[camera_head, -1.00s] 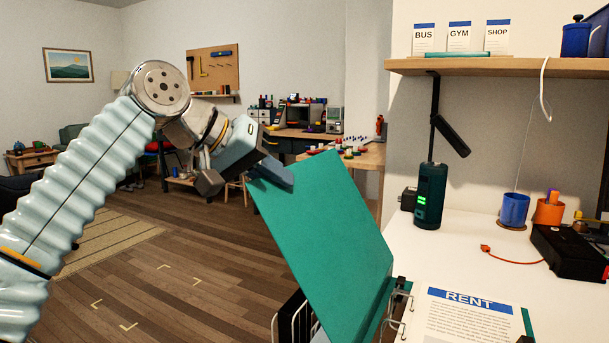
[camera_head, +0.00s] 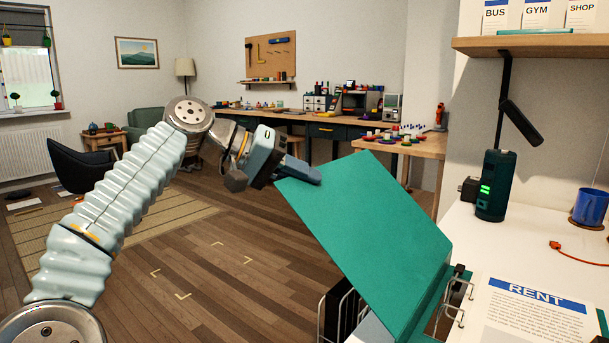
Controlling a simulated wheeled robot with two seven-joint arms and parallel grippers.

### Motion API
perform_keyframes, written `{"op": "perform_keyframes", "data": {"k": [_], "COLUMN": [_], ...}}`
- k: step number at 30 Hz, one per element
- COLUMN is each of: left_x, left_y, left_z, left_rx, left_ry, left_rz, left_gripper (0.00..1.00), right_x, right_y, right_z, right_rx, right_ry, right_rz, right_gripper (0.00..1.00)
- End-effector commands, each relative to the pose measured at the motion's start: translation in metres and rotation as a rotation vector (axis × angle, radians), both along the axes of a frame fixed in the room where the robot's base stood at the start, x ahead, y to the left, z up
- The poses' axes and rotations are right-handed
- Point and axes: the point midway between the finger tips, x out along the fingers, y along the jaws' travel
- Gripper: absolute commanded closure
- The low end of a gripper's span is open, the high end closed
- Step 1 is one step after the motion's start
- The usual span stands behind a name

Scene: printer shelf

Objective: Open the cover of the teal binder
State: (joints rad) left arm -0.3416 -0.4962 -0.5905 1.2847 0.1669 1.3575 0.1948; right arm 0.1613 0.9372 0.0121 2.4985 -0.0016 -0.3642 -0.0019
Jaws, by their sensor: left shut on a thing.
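The teal binder's cover (camera_head: 372,225) is swung up off its pages and leans out to the left, past the desk's edge. My left gripper (camera_head: 296,174) is shut on the cover's upper left corner. The binder's metal rings (camera_head: 456,300) show at the right of the cover. The page headed RENT (camera_head: 530,318) lies uncovered to the right of the rings, cut off by the bottom edge of the view. My right gripper is not in view.
The white desk (camera_head: 480,233) holds a dark green lamp base (camera_head: 495,186), a blue cup (camera_head: 589,207) and an orange cable (camera_head: 582,254). Open wooden floor lies to the left.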

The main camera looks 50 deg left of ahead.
Motion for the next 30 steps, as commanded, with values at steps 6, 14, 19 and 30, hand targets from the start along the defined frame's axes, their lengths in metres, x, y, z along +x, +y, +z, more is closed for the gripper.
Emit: {"op": "perform_keyframes", "data": {"k": [6, 14, 19, 30], "left_x": [0.0, 0.0, -0.006, -0.075], "left_y": [-0.001, -0.001, 0.002, 0.03], "left_z": [-0.002, -0.001, 0.004, 0.044], "left_rx": [0.001, 0.001, 0.001, 0.001], "left_ry": [0.007, 0.005, 0.003, 0.002], "left_rz": [-0.004, -0.003, -0.001, 0.0], "left_gripper": [0.77, 0.71, 0.71, 0.71], "right_x": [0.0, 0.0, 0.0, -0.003], "right_y": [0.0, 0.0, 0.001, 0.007], "right_z": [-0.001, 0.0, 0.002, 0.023], "right_rx": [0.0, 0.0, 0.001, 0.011], "right_ry": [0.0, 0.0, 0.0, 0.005], "right_rz": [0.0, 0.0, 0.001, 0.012], "right_gripper": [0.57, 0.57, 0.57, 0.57]}}
